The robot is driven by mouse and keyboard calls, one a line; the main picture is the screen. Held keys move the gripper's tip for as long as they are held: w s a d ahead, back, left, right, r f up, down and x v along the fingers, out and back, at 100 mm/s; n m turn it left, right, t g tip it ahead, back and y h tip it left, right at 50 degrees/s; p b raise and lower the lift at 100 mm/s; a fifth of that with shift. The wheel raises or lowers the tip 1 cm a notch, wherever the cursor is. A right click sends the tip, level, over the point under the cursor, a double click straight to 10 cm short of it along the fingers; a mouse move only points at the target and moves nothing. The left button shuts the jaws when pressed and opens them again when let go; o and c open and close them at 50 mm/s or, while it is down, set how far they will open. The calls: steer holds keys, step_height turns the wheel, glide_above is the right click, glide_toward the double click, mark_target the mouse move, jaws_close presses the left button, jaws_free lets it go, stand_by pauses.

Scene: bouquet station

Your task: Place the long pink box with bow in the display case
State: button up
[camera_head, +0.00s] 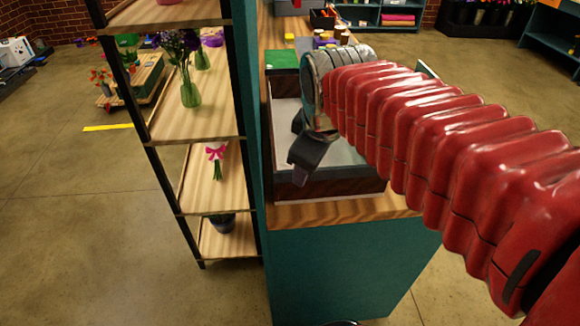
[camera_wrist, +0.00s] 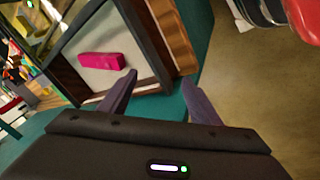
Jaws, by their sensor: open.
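The long pink box (camera_wrist: 101,61) lies on the pale floor inside the dark-framed display case (camera_wrist: 150,47) in the wrist view. Its bow cannot be made out. The box does not show in the head view, where my arm covers part of the case (camera_head: 330,189) on the counter. My gripper (camera_head: 300,142) is over the case's left side in the head view. In the wrist view my gripper (camera_wrist: 159,78) is open and empty. Its fingers are apart from the box, near the case's edge.
A shelf rack (camera_head: 217,185) with flowers stands close left of the teal counter (camera_head: 345,270). A green box (camera_head: 282,59) and several small items sit behind the case. Open floor (camera_head: 70,210) lies to the left.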

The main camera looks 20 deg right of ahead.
steer(key=s+a+f+m, duration=0.2)
steer(key=s+f+m, duration=0.2)
steer(key=s+m, duration=0.4)
steer(key=shift+s+a+f+m+y, duration=0.3)
steer(key=shift+s+a+f+y, duration=0.1)
steer(key=shift+s, duration=0.75)
steer(key=shift+c, duration=0.5)
